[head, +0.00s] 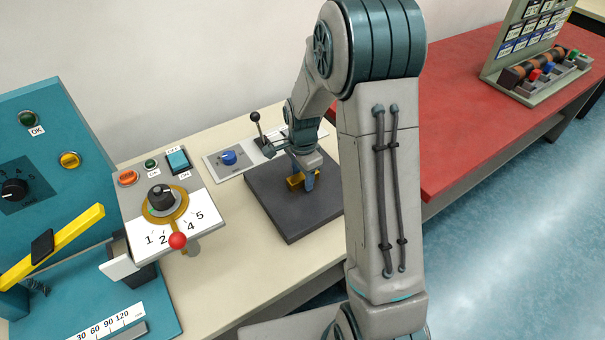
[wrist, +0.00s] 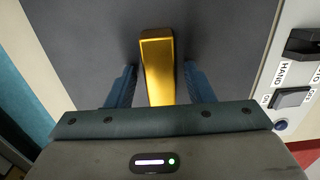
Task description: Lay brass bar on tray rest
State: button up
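The brass bar (head: 295,182) is on the dark grey tray (head: 290,221) in the head view, partly hidden by my gripper (head: 305,180). In the wrist view the bar (wrist: 158,65) runs lengthwise between the two blue fingers of my gripper (wrist: 159,75). A narrow gap shows on each side of the bar, so the fingers are open around it and do not visibly touch it. The bar appears to lie on the grey surface (wrist: 90,40). No separate rest can be made out on the tray.
A panel with a blue knob (head: 228,157) and a black lever (head: 256,125) stands behind the tray. A numbered dial box (head: 165,215) and a teal gate panel (head: 50,150) are left. A red table (head: 490,110) is at right.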

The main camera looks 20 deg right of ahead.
notch_tip(320, 180, up, 12)
jog(key=s+r+n+t, duration=0.1)
jog(key=s+r+n, duration=0.2)
jog(key=s+n, duration=0.4)
jog(key=s+r+n+t, duration=0.2)
jog(key=s+n, duration=0.5)
jog(key=s, duration=0.7)
jog(key=shift+r, duration=0.7)
jog(key=shift+c, duration=1.4)
jog(key=shift+a, duration=0.15)
